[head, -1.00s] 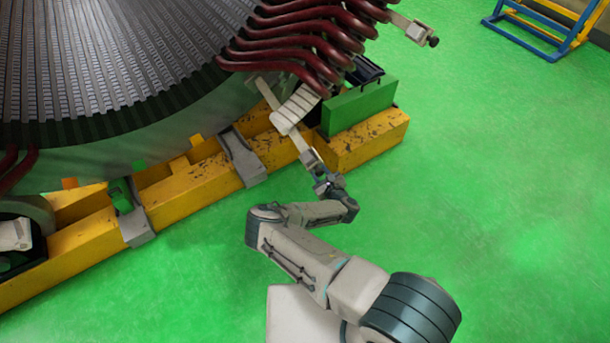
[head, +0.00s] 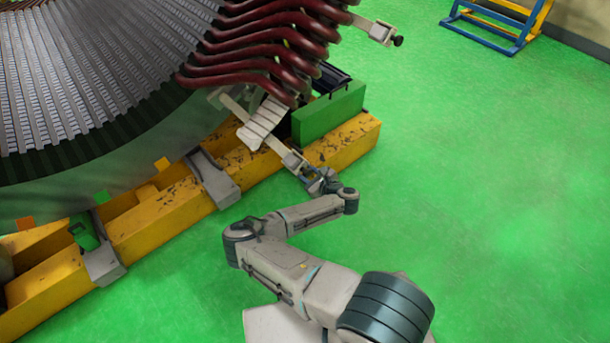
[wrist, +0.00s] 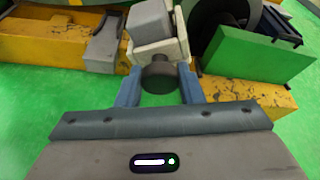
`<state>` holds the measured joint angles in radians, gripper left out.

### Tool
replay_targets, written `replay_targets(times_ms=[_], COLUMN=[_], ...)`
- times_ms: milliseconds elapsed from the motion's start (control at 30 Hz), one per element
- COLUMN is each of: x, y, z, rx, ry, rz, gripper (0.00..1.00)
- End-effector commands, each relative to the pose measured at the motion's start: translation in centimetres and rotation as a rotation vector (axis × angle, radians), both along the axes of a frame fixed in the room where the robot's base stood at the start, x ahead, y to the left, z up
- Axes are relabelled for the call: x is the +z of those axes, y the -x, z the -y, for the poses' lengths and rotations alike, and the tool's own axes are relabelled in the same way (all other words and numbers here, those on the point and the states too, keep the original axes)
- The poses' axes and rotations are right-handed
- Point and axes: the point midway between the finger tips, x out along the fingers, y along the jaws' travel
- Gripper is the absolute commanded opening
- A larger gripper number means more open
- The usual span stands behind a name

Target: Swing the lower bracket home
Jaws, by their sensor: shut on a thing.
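The lower bracket (head: 231,102) is a pale grey bar beneath the lowest red coil ends (head: 250,83). It slants down to the right, beside a pale ribbed block (head: 263,122). Its outer end has a pale squared clamp and a dark round knob (wrist: 158,76), seen in the wrist view. My gripper (head: 318,182) is at that outer end. In the wrist view, the blue fingers of my gripper (wrist: 160,90) stand on either side of the knob, shut on it. The bracket's inner end is partly hidden under the coils.
An upper bracket (head: 376,31) with a black knob sticks out above. A green block (head: 328,112) sits on the yellow base beam (head: 150,222), close right of the lower bracket. The slotted grey stator (head: 90,75) fills the upper left.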

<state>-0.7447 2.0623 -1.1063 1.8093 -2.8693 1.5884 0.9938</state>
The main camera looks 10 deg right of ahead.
Motion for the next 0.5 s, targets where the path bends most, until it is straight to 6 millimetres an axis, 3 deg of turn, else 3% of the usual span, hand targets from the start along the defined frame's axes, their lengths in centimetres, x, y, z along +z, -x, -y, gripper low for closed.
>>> replay_targets(times_ms=[67,100,167,500], x=[1.13,1.14,1.15,0.80], y=[-0.58,-0.57,-0.57,-0.44], z=[0.79,0.83,0.77,-0.13], rx=[-0.024,-0.024,-0.023,-0.006], ry=[0.006,0.006,0.006,0.006], rz=[0.025,0.025,0.024,0.018], gripper=[0.00,0.42,0.55,0.55])
